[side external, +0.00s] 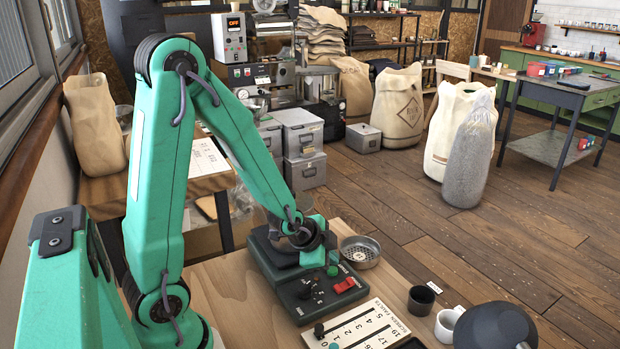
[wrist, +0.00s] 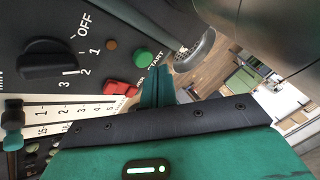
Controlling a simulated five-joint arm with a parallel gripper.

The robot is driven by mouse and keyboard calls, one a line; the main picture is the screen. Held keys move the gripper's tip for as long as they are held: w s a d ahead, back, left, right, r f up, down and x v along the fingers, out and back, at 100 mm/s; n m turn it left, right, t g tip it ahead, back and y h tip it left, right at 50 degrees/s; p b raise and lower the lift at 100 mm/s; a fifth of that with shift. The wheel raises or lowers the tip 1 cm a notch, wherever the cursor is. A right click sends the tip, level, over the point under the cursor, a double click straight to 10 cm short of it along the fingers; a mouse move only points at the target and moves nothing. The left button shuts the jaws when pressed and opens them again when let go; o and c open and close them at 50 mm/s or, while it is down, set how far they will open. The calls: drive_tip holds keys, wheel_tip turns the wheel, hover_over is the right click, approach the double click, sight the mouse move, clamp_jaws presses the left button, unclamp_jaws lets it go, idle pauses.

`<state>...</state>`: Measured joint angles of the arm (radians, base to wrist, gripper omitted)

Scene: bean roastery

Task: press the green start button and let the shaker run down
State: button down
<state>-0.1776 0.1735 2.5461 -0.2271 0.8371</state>
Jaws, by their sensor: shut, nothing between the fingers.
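The dark shaker base (side external: 280,268) stands on the wooden bench. Its green start button (side external: 333,271) is at the right end of the panel and shows clearly in the wrist view (wrist: 143,57), beside the START label. My gripper (side external: 331,258) is shut and empty, pointing down close above the button in the side view. A red rocker switch (wrist: 120,88) and a black knob (wrist: 48,60) marked OFF, 1, 2, 3 are near.
A round perforated metal sieve (side external: 360,252) sits beside the base. A black cup (side external: 421,299), a white mug (side external: 446,324) and a dark domed object (side external: 495,328) stand to the right.

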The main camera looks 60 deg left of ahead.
drive_tip(key=shift+f, duration=0.1)
idle(0.3)
drive_tip(key=shift+f, duration=0.25)
